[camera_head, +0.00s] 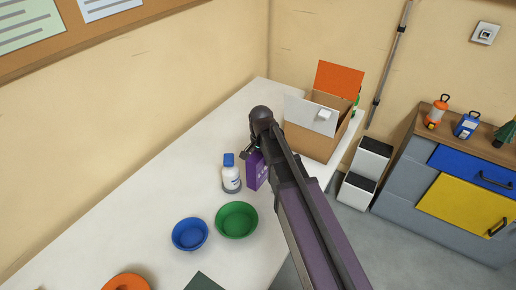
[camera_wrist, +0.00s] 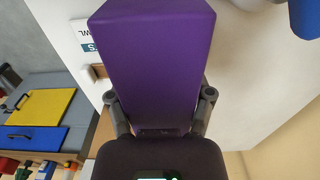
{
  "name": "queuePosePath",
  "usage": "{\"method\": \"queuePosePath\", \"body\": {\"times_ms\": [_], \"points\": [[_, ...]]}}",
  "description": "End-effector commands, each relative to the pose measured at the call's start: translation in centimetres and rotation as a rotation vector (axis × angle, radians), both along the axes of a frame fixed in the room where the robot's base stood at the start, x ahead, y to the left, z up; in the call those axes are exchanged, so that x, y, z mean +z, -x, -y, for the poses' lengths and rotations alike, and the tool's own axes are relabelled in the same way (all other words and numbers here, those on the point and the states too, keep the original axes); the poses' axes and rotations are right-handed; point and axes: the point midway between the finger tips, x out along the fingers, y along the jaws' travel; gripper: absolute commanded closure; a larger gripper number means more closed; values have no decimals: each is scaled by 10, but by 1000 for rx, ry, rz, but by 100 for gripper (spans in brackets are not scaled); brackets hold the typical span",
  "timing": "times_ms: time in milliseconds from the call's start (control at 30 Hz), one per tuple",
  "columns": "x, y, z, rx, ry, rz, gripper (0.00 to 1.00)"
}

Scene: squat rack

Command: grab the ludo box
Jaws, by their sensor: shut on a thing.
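The ludo box appears to be the purple box (camera_head: 256,170), standing on the white table beside a white bottle in the head view; my arm hides part of it. In the wrist view the purple box (camera_wrist: 152,62) fills the middle, between my two fingers. My gripper (camera_wrist: 160,108) is shut on it, one finger on each side. In the head view my gripper (camera_head: 254,148) is at the top of the box, partly hidden by my wrist. I cannot tell whether the box touches the table.
A blue bowl (camera_head: 190,234) and a green bowl (camera_head: 237,220) are nearer. An open cardboard box (camera_head: 311,141) stands behind my arm. The table's left part (camera_head: 130,190) is clear.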

Motion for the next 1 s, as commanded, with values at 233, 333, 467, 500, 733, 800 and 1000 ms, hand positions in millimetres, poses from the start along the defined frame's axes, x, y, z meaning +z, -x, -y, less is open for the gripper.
{"method": "queuePosePath", "body": {"times_ms": [233,333,467,500,733,800,1000], "points": [[2,21,2,0,0,0,94],[2,23,2,0,0,0,94],[2,23,2,0,0,0,95],[2,23,2,0,0,0,95],[2,23,2,0,0,0,95],[2,23,2,0,0,0,95],[3,23,2,0,0,0,95]]}}
